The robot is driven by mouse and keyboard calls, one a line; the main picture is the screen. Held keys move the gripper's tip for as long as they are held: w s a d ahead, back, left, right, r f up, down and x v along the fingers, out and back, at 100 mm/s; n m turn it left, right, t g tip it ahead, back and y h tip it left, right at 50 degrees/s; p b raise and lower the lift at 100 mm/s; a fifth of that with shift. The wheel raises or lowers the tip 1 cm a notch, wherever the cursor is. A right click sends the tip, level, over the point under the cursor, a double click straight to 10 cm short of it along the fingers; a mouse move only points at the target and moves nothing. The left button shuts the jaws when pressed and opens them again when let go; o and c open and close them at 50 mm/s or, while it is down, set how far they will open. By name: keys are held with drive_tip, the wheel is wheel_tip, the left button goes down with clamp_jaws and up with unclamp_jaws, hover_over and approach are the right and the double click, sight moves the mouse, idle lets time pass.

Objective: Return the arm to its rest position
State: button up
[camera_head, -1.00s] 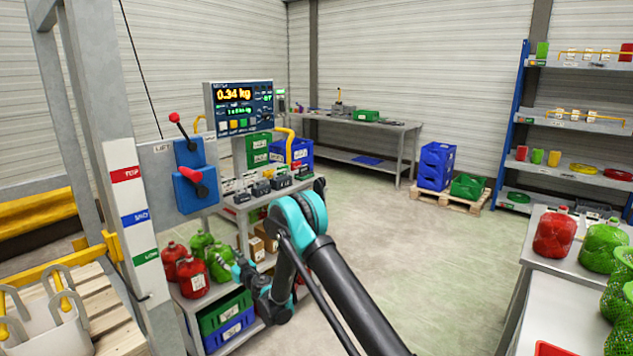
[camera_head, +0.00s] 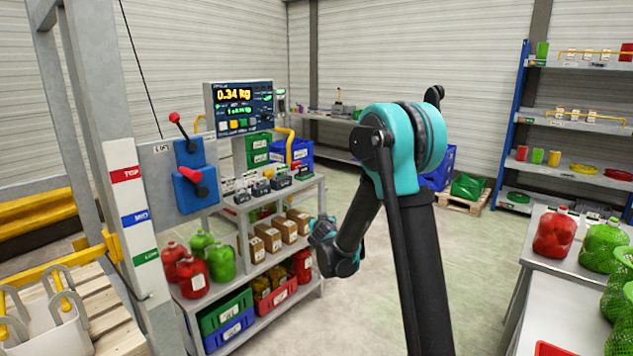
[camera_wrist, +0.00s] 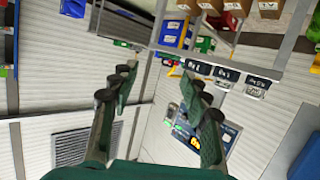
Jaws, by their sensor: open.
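My gripper (camera_wrist: 157,76) is open in the wrist view, its two green and dark fingers spread apart with nothing between them. In the head view my arm (camera_head: 405,170) is folded, with its teal elbow raised right of the middle. Its wrist end (camera_head: 337,250) hangs in front of the right end of the shelf unit, and the fingers are hard to make out there. The wrist view is tilted and shows the shelf, the wall and the display.
A shelf unit (camera_head: 262,262) holds red and green netted items (camera_head: 192,272), brown boxes (camera_head: 290,231) and crates. A display (camera_head: 239,107) reads 0.34 kg. A grey post (camera_head: 95,120) stands left. A table (camera_head: 555,250) with netted items stands right. Floor between is open.

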drive_tip(key=s+d+f+m+g+h, duration=0.2)
drive_tip(key=s+d+g, duration=0.3)
drive_tip(key=s+d, duration=1.15)
drive_tip(key=s+f+g+y, duration=0.1)
drive_tip(key=s+f+g, duration=0.1)
drive_tip(key=s, duration=1)
drive_tip(key=s+f+n+g, duration=0.1)
drive_tip(key=s+f+g, duration=0.2)
drive_tip(key=s, duration=1)
wheel_tip(320, 180, down, 2)
drive_tip(key=shift+d+f+y, duration=0.25)
drive_tip(key=shift+d+y, duration=0.1)
drive_tip(key=shift+y, duration=0.05)
